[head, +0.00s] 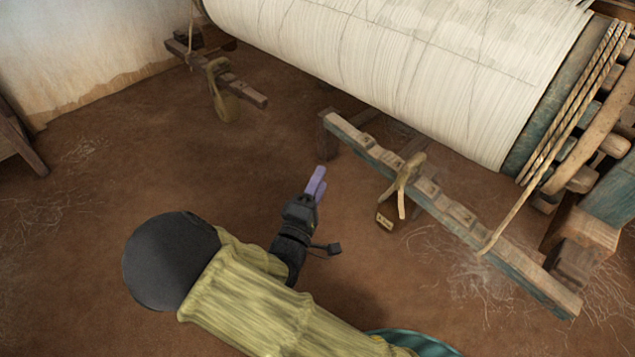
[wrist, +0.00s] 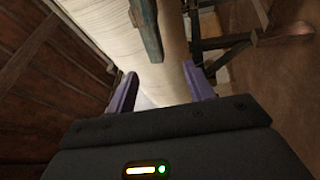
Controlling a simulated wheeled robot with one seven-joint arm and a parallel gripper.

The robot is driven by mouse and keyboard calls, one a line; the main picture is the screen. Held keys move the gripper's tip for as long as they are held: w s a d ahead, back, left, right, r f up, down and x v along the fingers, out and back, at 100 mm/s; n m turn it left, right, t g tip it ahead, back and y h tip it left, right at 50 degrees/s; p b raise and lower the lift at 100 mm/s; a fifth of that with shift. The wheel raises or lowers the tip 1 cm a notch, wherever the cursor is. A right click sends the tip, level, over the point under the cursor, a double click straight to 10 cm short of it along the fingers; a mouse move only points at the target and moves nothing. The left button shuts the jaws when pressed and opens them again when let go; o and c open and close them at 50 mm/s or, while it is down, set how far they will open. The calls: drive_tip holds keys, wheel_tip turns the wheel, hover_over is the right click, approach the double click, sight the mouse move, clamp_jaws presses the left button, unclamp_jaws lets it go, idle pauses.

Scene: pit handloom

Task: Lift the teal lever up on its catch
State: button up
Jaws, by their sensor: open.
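The teal lever (head: 368,152) is a long notched wooden bar with a teal side, sloping from upper left to lower right below the cloth roll. Its left end lies beside a short dark wooden post (head: 328,140); I cannot tell whether this is the catch. My gripper (head: 318,178) has purple fingers, is open and empty, and is to the left of and below the lever's left end, apart from it. In the wrist view a teal-grey bar end (wrist: 146,30), likely the lever, shows ahead, above the gap between my fingers (wrist: 160,72).
A rope (head: 512,215) runs from the drum to the lever's right part. The large white cloth roll (head: 420,60) is above. Floor (head: 110,130) is clear left.

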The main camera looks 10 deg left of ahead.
drive_tip(key=shift+s, duration=0.25)
drive_tip(key=shift+c, duration=0.2)
